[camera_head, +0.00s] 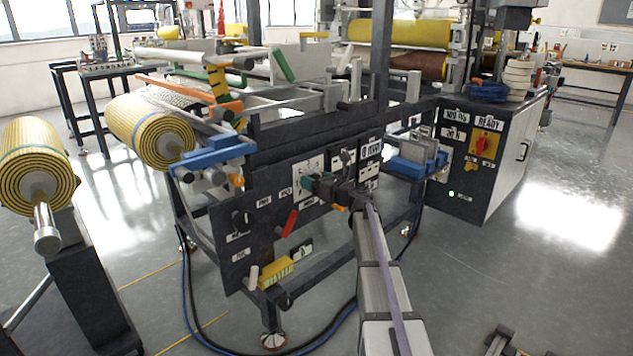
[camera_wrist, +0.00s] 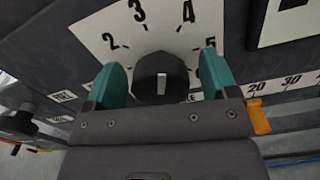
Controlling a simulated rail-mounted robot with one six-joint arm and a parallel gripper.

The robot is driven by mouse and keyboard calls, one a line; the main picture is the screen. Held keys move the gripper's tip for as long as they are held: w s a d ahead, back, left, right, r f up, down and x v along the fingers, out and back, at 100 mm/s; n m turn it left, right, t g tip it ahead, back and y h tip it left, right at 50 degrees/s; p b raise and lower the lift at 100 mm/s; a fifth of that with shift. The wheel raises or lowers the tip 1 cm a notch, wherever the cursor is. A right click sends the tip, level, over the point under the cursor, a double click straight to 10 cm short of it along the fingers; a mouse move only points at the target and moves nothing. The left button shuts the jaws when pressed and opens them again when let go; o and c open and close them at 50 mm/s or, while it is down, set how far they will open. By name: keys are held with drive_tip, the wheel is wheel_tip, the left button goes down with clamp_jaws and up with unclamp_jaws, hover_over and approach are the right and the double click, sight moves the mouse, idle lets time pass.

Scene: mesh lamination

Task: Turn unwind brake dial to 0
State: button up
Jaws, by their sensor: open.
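The brake dial is a black round knob (camera_wrist: 150,72) with a white mark on its face, in the wrist view. It sits on a white scale plate (camera_wrist: 125,22), where 2, 3, 4 and 5 are readable; the 0 is hidden. The white mark stands upright in the picture; which number it points to I cannot tell. My gripper (camera_wrist: 162,70) is open, with one teal finger on each side of the knob and apparent gaps between. In the head view my gripper (camera_head: 316,184) is at the dark front panel, and the knob is hidden there.
A red handle (camera_head: 290,223) sticks out below left of my gripper, and a yellow box (camera_head: 277,271) is lower on the panel. An orange lever (camera_wrist: 258,116) is close to the right finger in the wrist view. Blue clamps (camera_head: 218,152) project at the machine's left.

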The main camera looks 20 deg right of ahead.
drive_tip(key=shift+c, duration=0.4)
drive_tip(key=c, duration=0.9)
drive_tip(key=shift+o, duration=0.2)
